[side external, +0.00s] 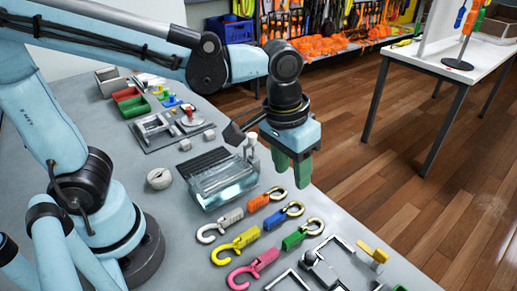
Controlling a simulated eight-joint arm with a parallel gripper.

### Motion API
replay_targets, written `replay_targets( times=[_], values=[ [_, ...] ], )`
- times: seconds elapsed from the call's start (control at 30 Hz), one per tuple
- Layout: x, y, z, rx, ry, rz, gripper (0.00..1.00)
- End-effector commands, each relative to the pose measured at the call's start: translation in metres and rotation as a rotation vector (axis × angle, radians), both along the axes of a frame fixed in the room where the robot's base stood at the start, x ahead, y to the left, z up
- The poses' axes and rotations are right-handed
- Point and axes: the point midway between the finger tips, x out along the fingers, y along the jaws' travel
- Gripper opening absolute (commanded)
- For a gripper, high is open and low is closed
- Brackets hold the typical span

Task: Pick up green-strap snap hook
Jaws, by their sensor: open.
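The green-strap snap hook (295,239) lies on the grey table with its metal hook end pointing to the upper right. It is the nearest hook of the right-hand row, below the blue one in the picture. My gripper (291,172) has green fingers pointing down. It is open, with nothing seen between the fingers. It hangs above the table, higher in the picture than the green hook and apart from it.
Orange (258,203), blue (275,219), white (228,220), yellow (241,241) and pink (262,261) hooks lie close by. A clear glass box (225,182) stands left of my gripper. Metal frames and a yellow-handled tool (372,252) lie at the right front.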

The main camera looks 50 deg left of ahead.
Motion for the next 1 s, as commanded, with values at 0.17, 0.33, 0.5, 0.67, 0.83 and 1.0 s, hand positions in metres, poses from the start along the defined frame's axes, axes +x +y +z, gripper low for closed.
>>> replay_targets(
  times=[0.17, 0.33, 0.5, 0.67, 0.83, 1.0],
  values=[
    [-0.003, -0.036, -0.008, 0.041, 0.105, -0.005, 0.47],
    [-0.005, -0.046, -0.013, 0.059, 0.139, 0.000, 0.47],
    [-0.006, -0.047, -0.030, 0.060, 0.142, 0.001, 0.47],
    [-0.005, -0.046, -0.054, 0.060, 0.140, 0.001, 0.47],
    [-0.005, -0.046, -0.073, 0.059, 0.140, 0.001, 0.47],
    [-0.006, -0.046, -0.081, 0.059, 0.140, 0.001, 0.47]
  ],
)
